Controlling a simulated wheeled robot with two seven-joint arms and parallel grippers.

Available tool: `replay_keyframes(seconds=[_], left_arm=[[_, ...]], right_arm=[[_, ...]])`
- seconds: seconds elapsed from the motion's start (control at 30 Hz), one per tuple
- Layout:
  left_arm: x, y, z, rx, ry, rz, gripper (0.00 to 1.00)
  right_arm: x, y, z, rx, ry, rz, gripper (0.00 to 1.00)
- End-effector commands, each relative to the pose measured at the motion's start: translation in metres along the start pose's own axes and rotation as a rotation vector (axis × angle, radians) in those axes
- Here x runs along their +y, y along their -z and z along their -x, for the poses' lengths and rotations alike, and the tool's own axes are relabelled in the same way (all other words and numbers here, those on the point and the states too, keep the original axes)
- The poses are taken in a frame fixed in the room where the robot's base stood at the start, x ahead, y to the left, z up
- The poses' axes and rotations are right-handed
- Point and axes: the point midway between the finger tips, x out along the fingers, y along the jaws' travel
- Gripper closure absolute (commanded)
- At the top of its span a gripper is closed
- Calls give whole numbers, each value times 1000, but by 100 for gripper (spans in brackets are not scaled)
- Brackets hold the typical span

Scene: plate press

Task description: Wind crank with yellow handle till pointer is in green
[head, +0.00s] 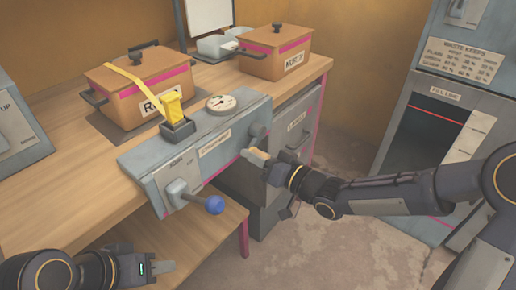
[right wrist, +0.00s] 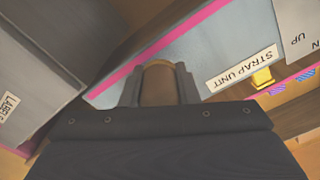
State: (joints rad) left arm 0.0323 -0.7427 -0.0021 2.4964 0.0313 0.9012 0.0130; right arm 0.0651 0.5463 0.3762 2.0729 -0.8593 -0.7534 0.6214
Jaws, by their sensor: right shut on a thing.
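The strap unit (head: 155,165) is a grey box at the table's front edge. Its round white dial (head: 221,103) is on top; its pointer and green zone are too small to read. On its right end is a grey crank hub (head: 258,132). My right gripper (head: 262,160) is shut on the crank handle, which shows yellowish-tan between the fingers (right wrist: 160,84) in the right wrist view. My fingers hide much of it. A lever with a blue ball (head: 214,204) sits on the unit's front. My left gripper (head: 160,267) is low at the left, away from the unit; its opening is unclear.
A brown lidded box (head: 140,85) with a yellow strap (head: 126,76) stands behind the unit. A second brown box (head: 274,55) is at the back. A grey drawer cabinet (head: 295,125) stands close behind my right gripper. Open floor (head: 310,245) lies to the right.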

Motion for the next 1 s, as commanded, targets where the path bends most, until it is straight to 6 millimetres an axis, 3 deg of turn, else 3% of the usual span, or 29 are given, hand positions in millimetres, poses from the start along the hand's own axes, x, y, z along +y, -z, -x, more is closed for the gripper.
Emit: replay_keyframes(seconds=[0.77, 0.8, 0.93, 1.0], left_arm=[[5, 5, 10, 0, 0, 0, 64], [5, 5, 10, 0, 0, 0, 64], [5, 5, 10, 0, 0, 0, 64], [5, 5, 10, 0, 0, 0, 64]], right_arm=[[-8, 4, -1, 5, 8, -100, 100], [-8, 4, -1, 5, 8, -100, 69], [-7, 4, -1, 4, 6, -101, 52], [-7, 4, 0, 4, 5, -101, 50]])
